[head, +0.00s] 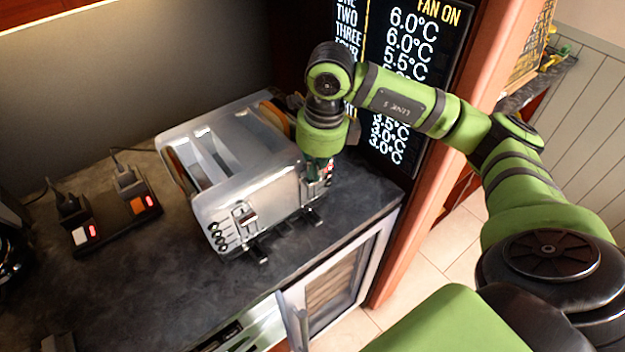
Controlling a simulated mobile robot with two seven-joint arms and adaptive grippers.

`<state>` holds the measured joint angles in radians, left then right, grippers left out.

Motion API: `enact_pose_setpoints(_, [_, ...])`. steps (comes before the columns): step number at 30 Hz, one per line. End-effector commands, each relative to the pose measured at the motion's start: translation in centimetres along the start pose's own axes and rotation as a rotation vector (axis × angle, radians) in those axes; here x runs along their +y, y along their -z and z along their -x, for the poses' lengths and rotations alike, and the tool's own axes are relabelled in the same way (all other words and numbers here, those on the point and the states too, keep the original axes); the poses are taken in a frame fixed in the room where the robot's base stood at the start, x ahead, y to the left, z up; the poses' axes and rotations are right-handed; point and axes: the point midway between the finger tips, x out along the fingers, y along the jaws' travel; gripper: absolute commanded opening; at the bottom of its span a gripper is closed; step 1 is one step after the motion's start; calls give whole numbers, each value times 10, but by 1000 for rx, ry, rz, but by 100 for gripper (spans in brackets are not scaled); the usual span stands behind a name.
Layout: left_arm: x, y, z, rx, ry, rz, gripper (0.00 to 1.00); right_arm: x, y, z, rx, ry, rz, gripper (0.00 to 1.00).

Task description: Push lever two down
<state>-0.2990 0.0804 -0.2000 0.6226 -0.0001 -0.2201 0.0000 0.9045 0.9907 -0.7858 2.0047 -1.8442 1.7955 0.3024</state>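One black lever-like piece (258,256) sticks out low near the front left. A second (315,217) sticks out low near the right end. My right gripper (318,178) points down at the toaster's right front, above the second piece. Its fingertips are small and partly hidden against the toaster, so I cannot tell their opening or any contact. My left gripper is not in view.
A power strip (117,218) with black plugs and lit red switches lies left of the toaster. A fridge with a glass door (340,275) is below the counter edge. A dark menu board (408,60) stands behind my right arm. The counter's front left is mostly clear.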

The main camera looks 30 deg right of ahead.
Motion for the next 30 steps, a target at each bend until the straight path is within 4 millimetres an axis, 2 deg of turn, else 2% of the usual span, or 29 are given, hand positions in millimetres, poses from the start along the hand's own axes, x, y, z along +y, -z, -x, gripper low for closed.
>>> enact_pose_setpoints(8, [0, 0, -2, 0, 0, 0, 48, 0, 0, -2, 0, 0, 0, 0])
enact_pose_setpoints(27, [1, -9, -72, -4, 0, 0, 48, 0, 8, -76, 1, 0, -1, 0])
enact_pose_setpoints(30, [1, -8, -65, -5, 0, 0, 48, 0, 7, -68, 1, 0, -1, 0])
